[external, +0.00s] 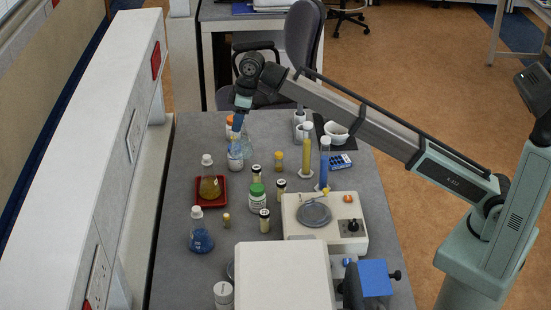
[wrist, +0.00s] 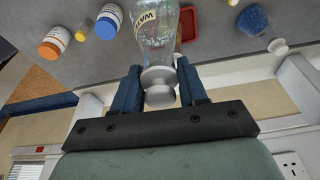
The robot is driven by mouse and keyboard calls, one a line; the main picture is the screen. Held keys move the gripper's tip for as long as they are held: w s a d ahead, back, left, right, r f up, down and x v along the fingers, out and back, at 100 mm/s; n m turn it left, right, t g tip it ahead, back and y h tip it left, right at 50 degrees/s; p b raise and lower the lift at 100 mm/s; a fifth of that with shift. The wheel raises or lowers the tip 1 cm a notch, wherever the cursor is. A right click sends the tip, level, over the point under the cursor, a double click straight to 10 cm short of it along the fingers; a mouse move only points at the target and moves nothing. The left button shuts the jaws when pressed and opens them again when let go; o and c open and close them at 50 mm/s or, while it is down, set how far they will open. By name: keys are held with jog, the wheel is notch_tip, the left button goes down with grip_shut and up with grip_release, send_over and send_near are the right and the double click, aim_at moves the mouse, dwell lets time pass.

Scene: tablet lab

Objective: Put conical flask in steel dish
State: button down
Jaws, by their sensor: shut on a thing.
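My gripper (wrist: 160,93) is shut on the neck of a clear glass vessel (wrist: 157,28) with a grey stopper and a pale label starting "WA". In the external view my gripper (external: 238,124) points down at the far left of the bench, over this vessel (external: 235,160); its base is hard to make out. A blue conical flask (external: 201,240) with a white stopper stands at the near left. An amber-filled flask (external: 209,188) stands in a red tray (external: 222,202). A grey, partly hidden rim (external: 230,270) beside the white box may be the steel dish.
A balance (external: 345,245) with a round metal pan (external: 314,213) stands at the right. A white box (external: 283,275) fills the near middle. Some bench is clear at the far left.

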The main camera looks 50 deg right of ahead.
jog(key=s+a+n+g+y, duration=0.15)
jog(key=s+a+n, duration=0.95)
jog(key=s+a, duration=1.55)
notch_tip(320, 180, down, 15)
jog(key=s, duration=0.1)
jog(key=shift+s+g, duration=0.15)
jog(key=shift+g, duration=0.3)
jog(key=shift+d, duration=0.15)
jog(key=c, duration=0.6)
grip_release()
jog(key=shift+f, duration=0.1)
jog(key=v, duration=1.2)
jog(key=shift+r, duration=0.2)
